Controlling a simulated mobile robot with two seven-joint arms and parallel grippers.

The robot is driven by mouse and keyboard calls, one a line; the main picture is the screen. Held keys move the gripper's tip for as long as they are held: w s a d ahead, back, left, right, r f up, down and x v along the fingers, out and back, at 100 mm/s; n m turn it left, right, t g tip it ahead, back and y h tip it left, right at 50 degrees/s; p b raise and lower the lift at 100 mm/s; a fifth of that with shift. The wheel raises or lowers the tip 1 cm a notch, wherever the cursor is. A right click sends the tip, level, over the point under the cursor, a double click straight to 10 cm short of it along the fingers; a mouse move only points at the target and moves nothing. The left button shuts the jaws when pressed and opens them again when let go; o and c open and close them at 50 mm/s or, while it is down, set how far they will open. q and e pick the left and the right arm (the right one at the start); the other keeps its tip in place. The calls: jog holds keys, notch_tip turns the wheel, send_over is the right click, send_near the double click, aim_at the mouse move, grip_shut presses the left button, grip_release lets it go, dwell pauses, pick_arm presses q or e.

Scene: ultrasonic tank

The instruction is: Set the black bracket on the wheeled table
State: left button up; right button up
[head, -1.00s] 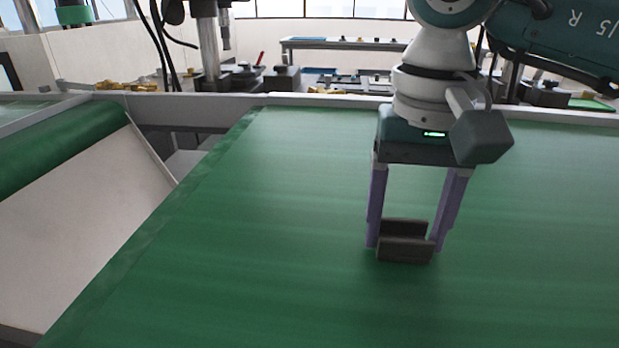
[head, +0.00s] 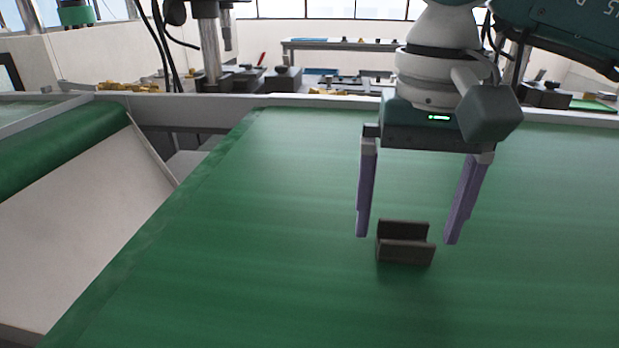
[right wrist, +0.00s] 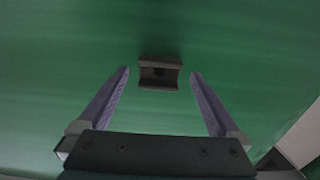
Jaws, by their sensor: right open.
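The black bracket (head: 405,252), a small dark U-shaped channel, rests on the green table top (head: 250,230) with its open side up. It also shows in the right wrist view (right wrist: 159,80), just ahead of and between the fingertips. My right gripper (head: 408,240) is open, its two purple fingers (right wrist: 159,72) apart on either side of the bracket and clear of it. The fingertips are slightly above and behind the bracket in the head view. My left gripper does not show clearly; only a dark green part of mine (head: 76,14) is at the top left.
A lower unit with a green roll (head: 60,150) and a pale sloping panel (head: 80,225) lies to the left, past a gap. A grey rail (head: 320,101) runs along the table's far edge. The green surface around the bracket is clear.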

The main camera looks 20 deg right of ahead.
notch_tip(320, 180, up, 11)
jog(key=shift+f, duration=0.15)
dwell(0.4)
